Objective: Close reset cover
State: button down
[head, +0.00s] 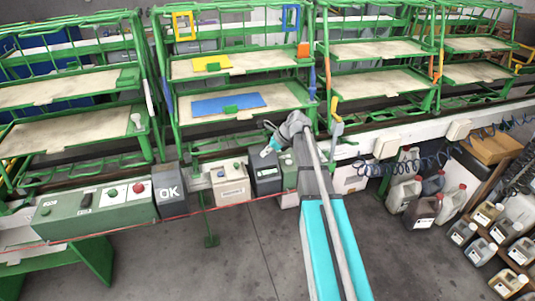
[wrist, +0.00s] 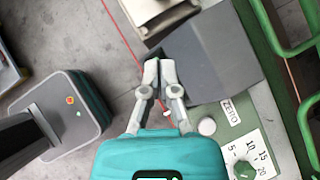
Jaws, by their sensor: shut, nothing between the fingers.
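A dark grey box-like cover (wrist: 212,55) sits beside a green control panel (wrist: 262,105) in the wrist view. I take it for the reset cover, but cannot tell how far open it is. In the head view, a dark grey box (head: 265,182) stands beside a small green panel (head: 288,160), just below my gripper. My gripper (wrist: 158,66) is shut and empty, its fingertips at the cover's left edge in the wrist picture; I cannot tell whether they touch. It also shows small in the head view (head: 267,152).
A green dial (wrist: 244,168) and white button (wrist: 207,126) are on the panel. A red cord (wrist: 122,33) runs past the fingers. Left of the dark box are a beige control box (head: 229,190), a grey OK box (head: 168,193) and a long green console (head: 95,212). Green racks stand behind.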

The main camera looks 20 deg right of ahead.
jog(key=b, duration=0.5)
send_near(238, 168)
jog(key=f, duration=0.3)
jog(key=shift+s+d+f, duration=0.15)
jog(key=shift+s+d, duration=0.05)
jog(key=shift+d, duration=0.1)
jog(key=shift+w+a+f+b, duration=0.15)
jog(key=shift+w+a, duration=0.2)
jog(key=shift+a, duration=0.3)
jog(key=shift+w+a+f+b, duration=0.2)
jog(key=shift+w+a, duration=0.1)
jog(key=shift+a, duration=0.35)
jog(key=shift+w+a+f+b, duration=0.15)
jog(key=shift+w+a, duration=0.2)
jog(key=shift+a, duration=0.3)
jog(key=shift+d, duration=0.1)
